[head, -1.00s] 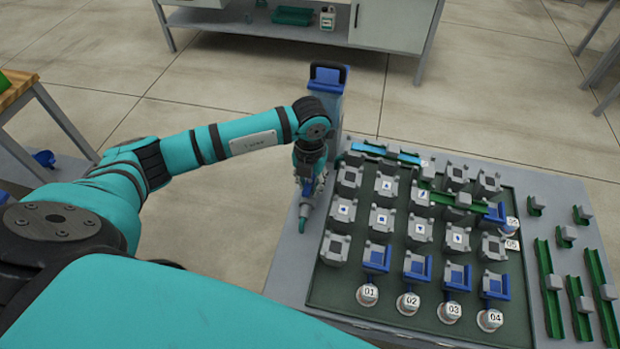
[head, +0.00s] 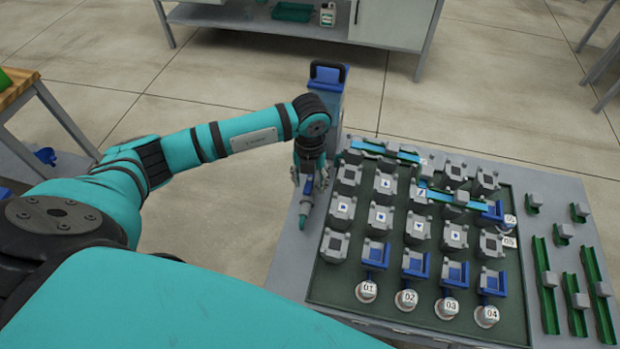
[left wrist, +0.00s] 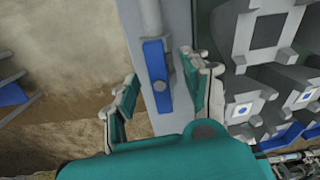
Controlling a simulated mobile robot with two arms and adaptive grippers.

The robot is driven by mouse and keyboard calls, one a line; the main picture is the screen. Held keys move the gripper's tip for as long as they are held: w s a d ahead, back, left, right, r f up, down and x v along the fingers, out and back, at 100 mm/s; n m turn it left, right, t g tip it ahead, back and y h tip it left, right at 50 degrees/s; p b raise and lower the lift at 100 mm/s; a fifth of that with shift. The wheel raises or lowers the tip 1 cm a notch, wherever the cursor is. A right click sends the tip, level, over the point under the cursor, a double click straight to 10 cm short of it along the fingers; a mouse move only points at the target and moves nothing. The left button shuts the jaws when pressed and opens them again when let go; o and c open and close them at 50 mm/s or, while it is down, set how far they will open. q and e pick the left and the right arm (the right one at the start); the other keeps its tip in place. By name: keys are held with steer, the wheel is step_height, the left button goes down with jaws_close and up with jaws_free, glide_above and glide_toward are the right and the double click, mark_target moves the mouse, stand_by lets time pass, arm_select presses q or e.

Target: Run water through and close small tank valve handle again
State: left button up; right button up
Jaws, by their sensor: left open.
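My left gripper (head: 308,187) is open beside the left edge of the board, below the tall tank (head: 327,90) with a blue front and dark handle. In the left wrist view the blue valve handle (left wrist: 154,62) lies between its two spread fingers, lined up with a grey pipe (left wrist: 151,18). There is a gap on the left finger's side; the right finger is close, and I cannot tell if it touches. My right gripper is not in view.
The dark green board (head: 335,290) carries several grey blocks and blue-topped numbered outlets. A light-blue filled channel (head: 440,196) runs between blocks toward the right. Spare green channels (head: 545,285) lie at the right. A cabinet (head: 390,22) stands behind; floor between is clear.

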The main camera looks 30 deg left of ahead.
mark_target(310, 179)
arm_select(q)
step_height(310, 179, up, 10)
steer(key=p, duration=0.6)
steer(key=shift+f, duration=0.3)
steer(key=shift+c, duration=0.2)
stand_by(4.1)
